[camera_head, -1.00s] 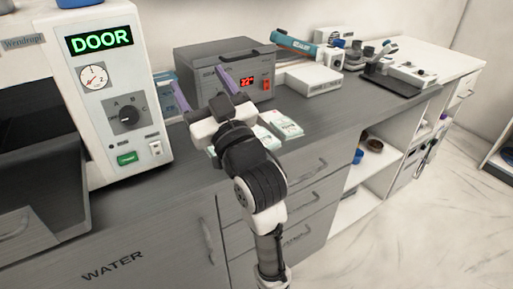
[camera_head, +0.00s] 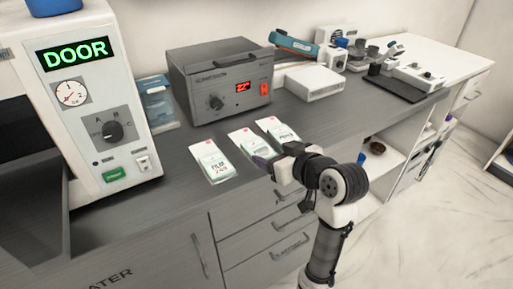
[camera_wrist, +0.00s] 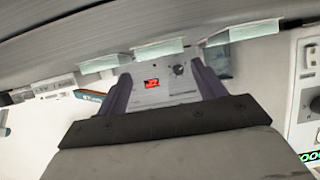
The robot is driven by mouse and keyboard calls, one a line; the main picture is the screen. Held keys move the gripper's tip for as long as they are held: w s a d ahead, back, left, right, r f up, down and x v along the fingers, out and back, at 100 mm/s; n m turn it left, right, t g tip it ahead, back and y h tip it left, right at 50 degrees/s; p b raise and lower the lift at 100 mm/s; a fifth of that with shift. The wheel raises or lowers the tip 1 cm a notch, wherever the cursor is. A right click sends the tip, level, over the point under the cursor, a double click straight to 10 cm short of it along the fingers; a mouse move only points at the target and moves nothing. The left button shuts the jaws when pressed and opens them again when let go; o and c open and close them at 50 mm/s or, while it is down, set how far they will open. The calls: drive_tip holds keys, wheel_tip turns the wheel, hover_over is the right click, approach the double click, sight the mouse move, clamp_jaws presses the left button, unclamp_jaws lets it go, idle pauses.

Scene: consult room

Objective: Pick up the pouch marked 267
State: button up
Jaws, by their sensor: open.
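Three white-and-green pouches lie in a row on the grey counter: a left one (camera_head: 212,160), a middle one (camera_head: 244,139) and a right one (camera_head: 278,130). The left one's printing looks like 249; I cannot read 267 on any. My gripper (camera_head: 266,163) is open and empty, low at the counter's front edge, just in front of the middle pouch and partly covering it. The wrist view is upside down; its purple fingers (camera_wrist: 161,74) point toward the counter's back, and the middle pouch (camera_wrist: 159,49) shows between them, with the others either side.
A grey power unit (camera_head: 221,83) with a red display stands behind the pouches. A white autoclave (camera_head: 105,120) marked DOOR is at the left, with a blue box (camera_head: 157,103) beside it. A white device (camera_head: 314,82) stands right. Bare counter lies right of the pouches.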

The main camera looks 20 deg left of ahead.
sight(255, 145)
drive_tip(key=x, duration=0.3)
drive_tip(key=p+x, duration=0.1)
drive_tip(key=x, duration=0.1)
drive_tip(key=shift+w+a+r, duration=0.1)
drive_tip(key=shift+a, duration=0.4)
drive_tip(key=shift+w+a+f, duration=0.25)
drive_tip(key=shift+w+a, duration=0.05)
drive_tip(key=c, duration=0.9)
drive_tip(key=shift+r, duration=0.2)
